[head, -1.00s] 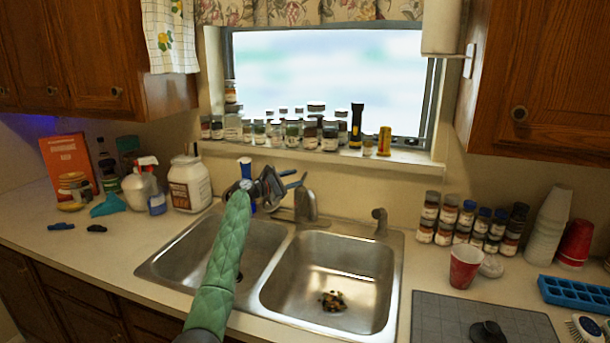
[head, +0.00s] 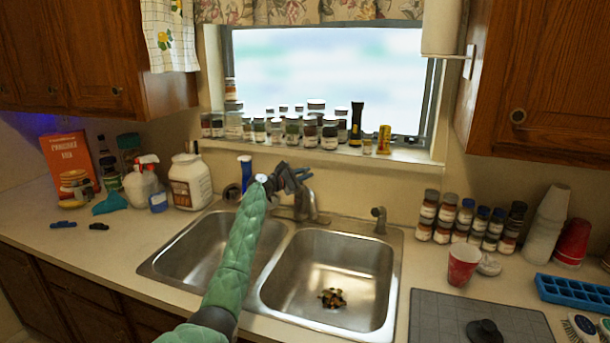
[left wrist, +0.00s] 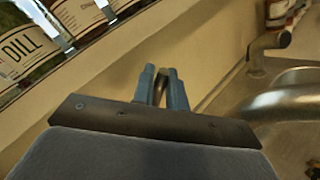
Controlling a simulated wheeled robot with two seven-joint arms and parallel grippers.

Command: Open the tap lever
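The metal faucet (head: 303,205) stands behind the divider of the double sink. My left gripper (head: 303,178) is just above the faucet body and hides its top and most of the tap lever. In the left wrist view, the two blue fingers (left wrist: 162,84) are close together but slightly apart. A thin dark piece, apparently the lever's end, shows between their tips. Whether they press on it I cannot tell. The faucet's spout also shows at the right of the left wrist view (left wrist: 285,101). My right gripper is not in view.
Jars line the window sill (head: 290,147) just behind the gripper. A side sprayer (head: 379,219) stands to the right of the faucet. Food scraps (head: 333,298) lie in the right basin.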

